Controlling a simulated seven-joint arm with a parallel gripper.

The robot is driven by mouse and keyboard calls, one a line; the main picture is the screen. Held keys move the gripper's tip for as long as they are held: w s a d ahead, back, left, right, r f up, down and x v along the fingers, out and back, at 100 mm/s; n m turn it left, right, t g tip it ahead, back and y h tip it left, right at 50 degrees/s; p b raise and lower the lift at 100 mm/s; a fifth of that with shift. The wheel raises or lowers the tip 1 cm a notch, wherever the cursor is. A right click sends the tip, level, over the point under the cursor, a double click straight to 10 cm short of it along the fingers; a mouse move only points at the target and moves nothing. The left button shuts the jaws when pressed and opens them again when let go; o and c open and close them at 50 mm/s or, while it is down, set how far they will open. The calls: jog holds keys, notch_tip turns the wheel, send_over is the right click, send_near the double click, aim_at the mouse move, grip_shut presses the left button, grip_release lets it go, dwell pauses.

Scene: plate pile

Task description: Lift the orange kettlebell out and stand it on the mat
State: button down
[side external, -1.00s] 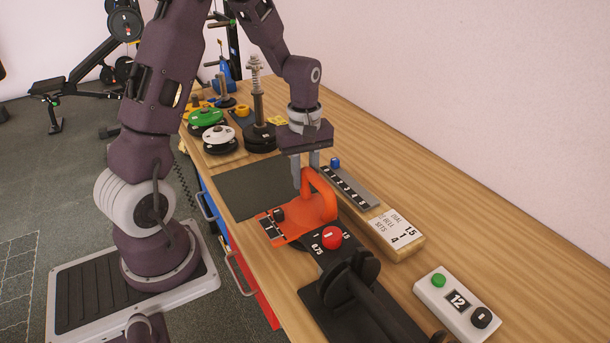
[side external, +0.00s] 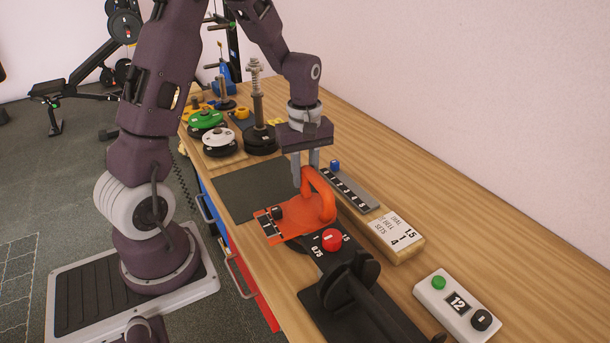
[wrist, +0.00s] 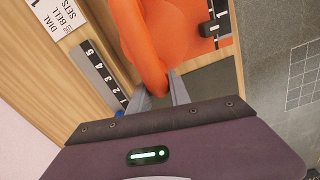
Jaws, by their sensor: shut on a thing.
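The orange kettlebell (side external: 323,192) is upright, its curved handle on top, at the middle of the bench. A flat orange part with a black slider and scale (side external: 278,226) extends to its left. My gripper (side external: 306,187) points down and is shut on the handle. In the wrist view the orange handle (wrist: 148,50) runs in between my two grey fingers (wrist: 160,90). The kettlebell's underside is hidden, so I cannot tell whether it is clear of what is below. The dark mat (side external: 250,188) lies bare behind and left of the kettlebell.
A black base with a red knob (side external: 331,239) and a black dumbbell (side external: 355,280) are in front. A numbered rail (side external: 348,187), a sign block (side external: 395,234) and a white control box (side external: 458,302) stand right. Plate piles and posts (side external: 258,132) stand behind the mat.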

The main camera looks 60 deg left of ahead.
jog(key=shift+r, duration=1.65)
jog(key=shift+r+n, duration=0.1)
jog(key=shift+n, duration=0.2)
jog(key=shift+r, duration=2.15)
jog(key=a+f, duration=0.2)
jog(key=a, duration=0.8)
jog(key=a+f, duration=0.3)
jog(key=a, duration=0.8)
jog(key=shift+w+f+n, duration=0.15)
jog(key=shift+f+n, duration=0.15)
jog(key=shift+f, duration=0.05)
